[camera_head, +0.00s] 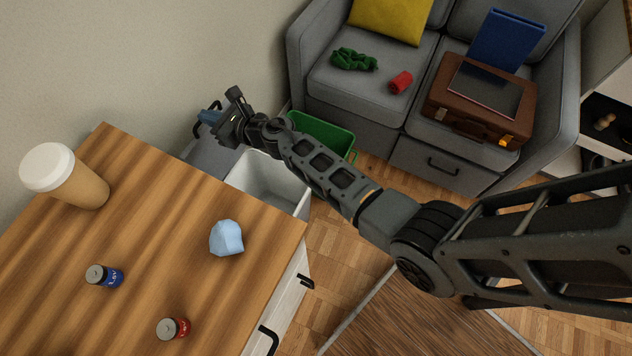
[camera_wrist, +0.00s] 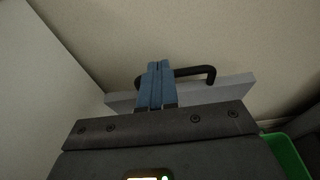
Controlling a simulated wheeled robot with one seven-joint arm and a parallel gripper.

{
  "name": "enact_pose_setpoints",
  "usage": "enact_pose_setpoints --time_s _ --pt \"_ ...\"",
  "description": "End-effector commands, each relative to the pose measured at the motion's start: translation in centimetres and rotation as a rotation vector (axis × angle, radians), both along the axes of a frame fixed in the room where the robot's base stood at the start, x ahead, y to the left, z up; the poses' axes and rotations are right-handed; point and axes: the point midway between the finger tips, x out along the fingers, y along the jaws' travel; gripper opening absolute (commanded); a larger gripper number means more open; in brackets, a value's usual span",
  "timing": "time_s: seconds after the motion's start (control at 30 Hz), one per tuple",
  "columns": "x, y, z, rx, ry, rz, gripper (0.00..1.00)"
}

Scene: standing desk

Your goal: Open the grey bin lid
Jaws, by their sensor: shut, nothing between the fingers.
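The grey bin (camera_head: 268,182) stands beyond the desk's far edge, and its pale inside is in view. Its grey lid (camera_head: 207,152) is raised, tilted back on the wall side. The lid's edge (camera_wrist: 232,90) and its black handle (camera_wrist: 208,72) show in the wrist view. My gripper (camera_head: 208,114) is over the lid's raised end. Its blue fingers (camera_wrist: 157,66) are shut together with nothing between them, in front of the handle's left part. I cannot tell whether they touch the handle or lid.
A green bin (camera_head: 325,138) stands beside the grey one. A grey sofa (camera_head: 400,115) is behind. The wall is close behind the lid.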

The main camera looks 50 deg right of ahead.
Motion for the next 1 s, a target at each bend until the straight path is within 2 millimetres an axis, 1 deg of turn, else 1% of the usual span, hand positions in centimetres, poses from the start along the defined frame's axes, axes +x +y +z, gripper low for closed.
enact_pose_setpoints --time_s 0.03,0.1,0.2,0.33,0.57,1.0 --pt "1.0 0.3 0.1 -0.001 -0.001 0.000 0.00" --pt "2.0 0.6 0.2 -0.001 -0.001 -0.001 0.00" --pt "3.1 1.0 0.3 -0.001 0.000 0.000 0.00" --pt "3.9 1.3 0.4 0.001 0.000 0.001 0.00" --pt "4.4 1.4 0.4 0.001 0.000 0.000 0.00" --pt "4.3 1.5 0.5 0.000 0.001 0.000 0.00"
